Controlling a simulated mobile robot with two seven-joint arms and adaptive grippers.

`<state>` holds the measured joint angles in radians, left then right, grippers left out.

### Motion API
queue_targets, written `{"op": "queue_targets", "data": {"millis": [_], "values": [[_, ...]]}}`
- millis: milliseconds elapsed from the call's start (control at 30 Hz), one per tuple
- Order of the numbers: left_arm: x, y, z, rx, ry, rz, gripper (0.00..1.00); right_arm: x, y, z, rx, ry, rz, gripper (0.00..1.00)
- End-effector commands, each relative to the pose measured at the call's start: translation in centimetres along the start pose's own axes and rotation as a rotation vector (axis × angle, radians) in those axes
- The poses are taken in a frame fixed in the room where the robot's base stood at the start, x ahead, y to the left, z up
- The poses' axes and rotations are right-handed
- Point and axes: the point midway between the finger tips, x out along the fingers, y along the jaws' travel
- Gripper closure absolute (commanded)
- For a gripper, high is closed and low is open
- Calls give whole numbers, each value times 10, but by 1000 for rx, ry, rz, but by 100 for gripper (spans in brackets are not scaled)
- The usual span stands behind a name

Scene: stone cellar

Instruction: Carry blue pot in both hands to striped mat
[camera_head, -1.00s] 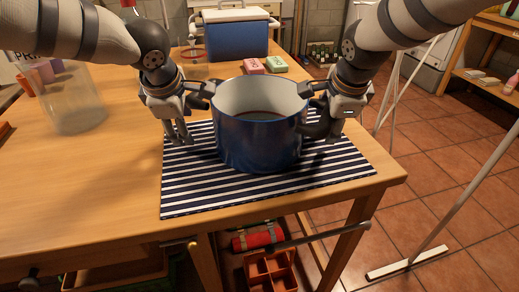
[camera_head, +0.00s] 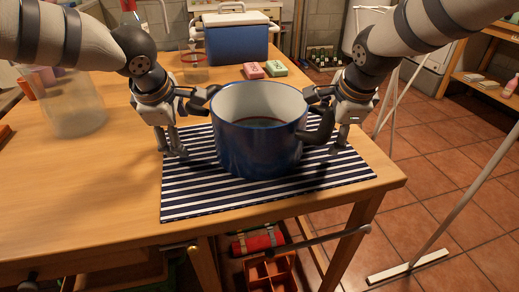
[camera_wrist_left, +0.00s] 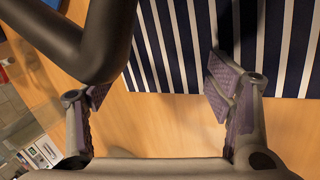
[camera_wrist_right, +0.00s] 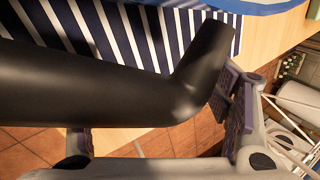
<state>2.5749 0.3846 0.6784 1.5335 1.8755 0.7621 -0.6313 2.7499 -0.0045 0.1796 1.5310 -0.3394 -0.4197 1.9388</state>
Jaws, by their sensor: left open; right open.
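The blue pot (camera_head: 258,147), with a pale inside, stands upright on the striped mat (camera_head: 195,190) on the wooden table. What it holds is hard to make out. My left gripper (camera_head: 182,124) is open at the pot's left side. In the left wrist view the dark left handle (camera_wrist_left: 88,45) lies at upper left, beyond one fingertip, with striped cloth and bare wood behind the jaws. My right gripper (camera_head: 333,118) is open at the right side. In the right wrist view the dark right handle (camera_wrist_right: 130,85) crosses in front of the open fingers.
A blue cooler (camera_head: 237,40) with a white lid stands at the back of the table. Pink and green boxes (camera_head: 264,69) lie behind the pot. A clear container (camera_head: 75,108) stands at left. The table's front left is clear.

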Motion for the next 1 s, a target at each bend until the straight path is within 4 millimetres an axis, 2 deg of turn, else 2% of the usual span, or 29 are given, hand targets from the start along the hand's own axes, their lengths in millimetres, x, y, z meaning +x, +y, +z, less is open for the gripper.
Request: {"op": "queue_targets", "data": {"millis": [133, 300, 500, 667, 867, 1000], "values": [[-23, 1, 0, -1, -2, 4, 26, 0, 0, 0, 0, 1, 1, 28], [-70, 2, 0, 0, -3, 6, 26, 0, 0, 0, 0, 1, 1, 28], [-110, 0, 0, 0, -2, 3, 26, 0, 0, 0, 0, 1, 1, 28], [-120, 0, 0, 1, -1, 1, 26, -8, -1, 0, 1, 1, -2, 28], [-120, 0, 0, 1, -1, 1, 26, -52, -1, -1, 0, 2, -4, 28], [-120, 0, 0, 1, -1, 1, 26, -70, 0, 0, 0, -3, 2, 28]]}}
